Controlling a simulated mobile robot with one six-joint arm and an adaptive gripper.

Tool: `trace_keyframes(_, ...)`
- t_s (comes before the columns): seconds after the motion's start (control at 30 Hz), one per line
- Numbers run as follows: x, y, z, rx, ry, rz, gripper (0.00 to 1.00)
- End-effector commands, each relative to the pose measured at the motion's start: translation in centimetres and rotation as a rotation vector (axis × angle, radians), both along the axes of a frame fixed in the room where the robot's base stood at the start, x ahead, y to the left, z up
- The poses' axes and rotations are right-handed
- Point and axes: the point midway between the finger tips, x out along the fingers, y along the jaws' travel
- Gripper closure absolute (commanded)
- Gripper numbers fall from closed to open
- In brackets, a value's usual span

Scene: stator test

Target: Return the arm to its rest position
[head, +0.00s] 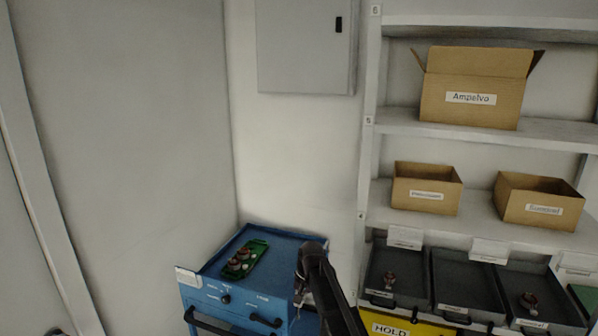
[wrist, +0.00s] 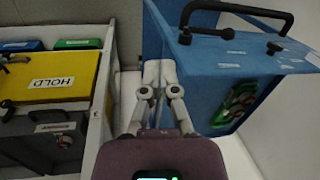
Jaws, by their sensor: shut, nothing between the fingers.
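My gripper (wrist: 158,68) is shut and empty in the wrist view, its pale fingertips together. The fingers show beside the blue test unit (wrist: 245,58); I cannot tell whether they touch it. In the head view my dark arm reaches up from the bottom edge to the right side of the blue unit (head: 283,246), and the fingertips cannot be made out there. A green tray (head: 258,252) with a few reddish-and-metal parts lies on the unit's top. That tray also shows in the wrist view (wrist: 222,113).
A shelf rack (head: 480,134) stands at right with cardboard boxes, including one labelled Ampelvo (head: 470,110). Black bins (head: 465,275) sit lower, some holding a part. A yellow HOLD bin (head: 385,325) is below them. A grey wall cabinet (head: 300,45) hangs above.

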Motion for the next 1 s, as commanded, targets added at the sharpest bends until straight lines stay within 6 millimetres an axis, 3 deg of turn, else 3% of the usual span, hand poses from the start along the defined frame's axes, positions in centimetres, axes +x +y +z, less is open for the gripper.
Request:
trace_keyframes(0.03, -2.9, -2.3, -0.6, -0.018, -0.005, 0.011, 1.00)
trace_keyframes(0.2, -9.1, -8.2, -1.7, -0.079, -0.018, 0.070, 1.00)
trace_keyframes(0.4, -16.3, -13.7, -2.7, -0.146, -0.021, 0.134, 1.00)
trace_keyframes(0.5, -18.8, -15.5, -3.0, -0.171, -0.019, 0.159, 1.00)
trace_keyframes(0.7, -21.2, -17.1, -3.3, -0.196, -0.015, 0.186, 1.00)
trace_keyframes(1.0, -21.3, -17.2, -3.3, -0.199, -0.014, 0.190, 1.00)
